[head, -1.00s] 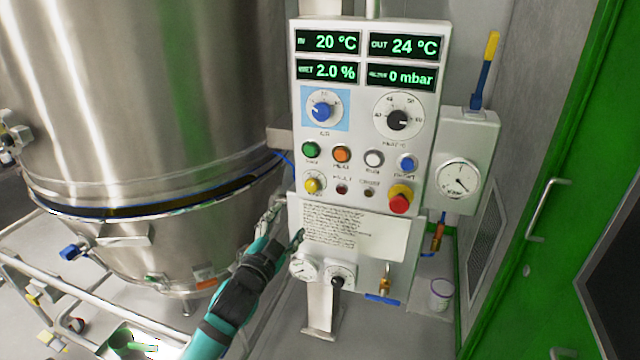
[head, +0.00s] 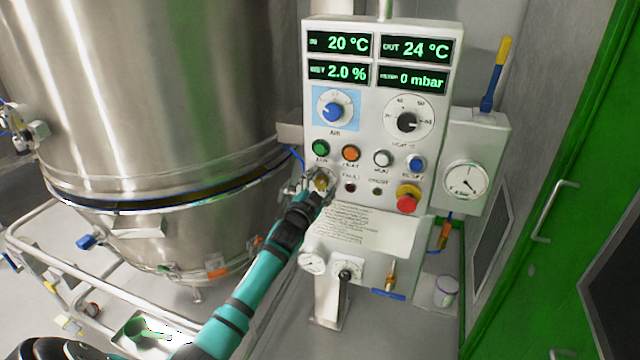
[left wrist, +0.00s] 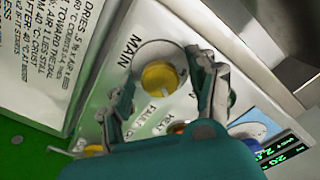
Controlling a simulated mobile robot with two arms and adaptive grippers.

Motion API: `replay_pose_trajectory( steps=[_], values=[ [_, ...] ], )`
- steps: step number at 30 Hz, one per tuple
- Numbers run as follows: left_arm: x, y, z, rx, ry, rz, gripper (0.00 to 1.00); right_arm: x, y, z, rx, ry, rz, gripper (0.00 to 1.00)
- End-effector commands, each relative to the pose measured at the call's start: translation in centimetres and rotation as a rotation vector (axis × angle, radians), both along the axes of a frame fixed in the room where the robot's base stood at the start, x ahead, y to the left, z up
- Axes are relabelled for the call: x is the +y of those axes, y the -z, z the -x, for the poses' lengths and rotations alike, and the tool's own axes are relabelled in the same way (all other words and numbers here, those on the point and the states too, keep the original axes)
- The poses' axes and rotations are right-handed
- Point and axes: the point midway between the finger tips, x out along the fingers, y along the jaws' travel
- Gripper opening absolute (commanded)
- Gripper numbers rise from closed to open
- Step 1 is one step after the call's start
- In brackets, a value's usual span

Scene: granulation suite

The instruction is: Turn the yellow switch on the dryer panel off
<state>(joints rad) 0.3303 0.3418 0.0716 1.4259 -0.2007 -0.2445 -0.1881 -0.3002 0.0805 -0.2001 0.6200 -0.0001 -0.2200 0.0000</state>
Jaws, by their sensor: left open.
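The yellow switch (head: 321,182) sits at the lower left of the white dryer panel (head: 440,110). In the left wrist view the yellow switch (left wrist: 160,77) is a round knob on a pale dial with the label MAIN beside it. My left gripper (head: 318,184) is at the panel's lower left in the head view. In the left wrist view my left gripper (left wrist: 163,85) is open, with one finger on each side of the yellow knob. I cannot tell whether the fingers touch it. The gripper partly hides the switch in the head view. My right gripper does not show.
Green (head: 320,148), orange (head: 351,153), white and blue buttons sit just above the switch. A red emergency knob (head: 407,203) is to the right. A printed sheet (head: 365,232) is below. A large steel vessel (head: 150,100) stands close on the left.

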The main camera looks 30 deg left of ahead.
Motion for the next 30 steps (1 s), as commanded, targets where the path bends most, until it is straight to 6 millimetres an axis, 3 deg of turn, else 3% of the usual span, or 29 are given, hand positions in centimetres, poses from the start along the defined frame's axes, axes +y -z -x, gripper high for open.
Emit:
replay_pose_trajectory(
  steps=[8,21,30],
  values=[
    [0.01,0.06,-0.11,0.001,0.001,0.000,0.59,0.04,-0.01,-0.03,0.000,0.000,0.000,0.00],
    [0.01,0.07,-0.08,0.001,0.000,0.000,0.02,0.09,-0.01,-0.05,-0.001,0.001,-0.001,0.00],
    [-0.02,0.07,-0.09,-0.008,0.000,0.039,0.02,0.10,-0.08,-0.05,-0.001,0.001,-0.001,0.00]
  ],
)
